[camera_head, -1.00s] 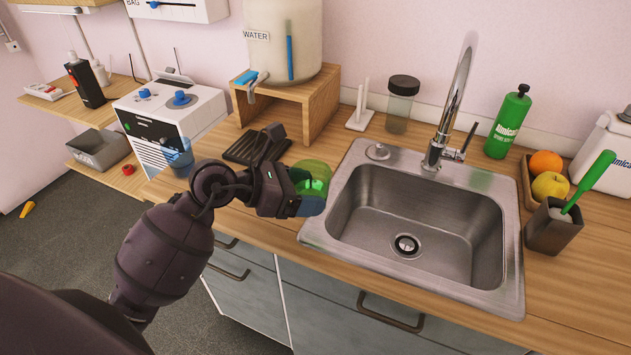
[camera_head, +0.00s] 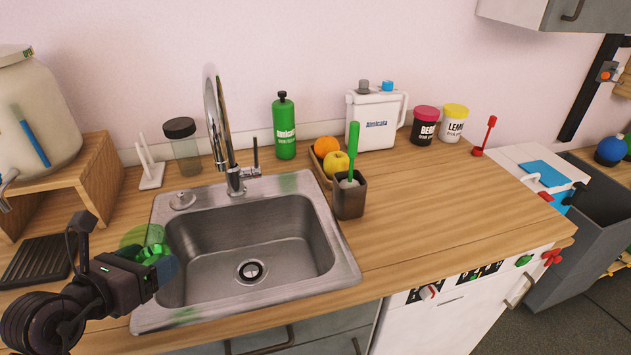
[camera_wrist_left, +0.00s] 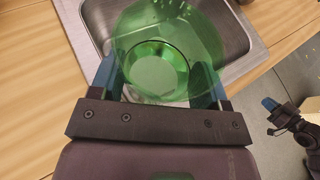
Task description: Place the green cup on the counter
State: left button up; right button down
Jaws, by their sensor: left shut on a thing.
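The green cup (camera_head: 146,240) is translucent. My left gripper (camera_head: 158,262) is shut on it and holds it at the left edge of the sink. In the left wrist view the green cup (camera_wrist_left: 160,68) sits between the two blue fingers of the left gripper (camera_wrist_left: 163,85), with its round opening facing the camera. The wooden counter (camera_head: 440,215) has a wide bare stretch to the right of the sink. My right gripper does not show in the head view; part of a dark arm shows at the right edge of the left wrist view, its jaws unclear.
The steel sink (camera_head: 300,235) with its tall faucet (camera_head: 214,120) lies right of the cup. A black drain rack (camera_head: 38,262) lies at left.

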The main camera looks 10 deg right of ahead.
aim_at(436, 202)
jog(key=z, duration=0.95)
jog(key=i+l+z, duration=0.2)
jog(key=l+z, duration=0.25)
jog(key=i+l, duration=0.6)
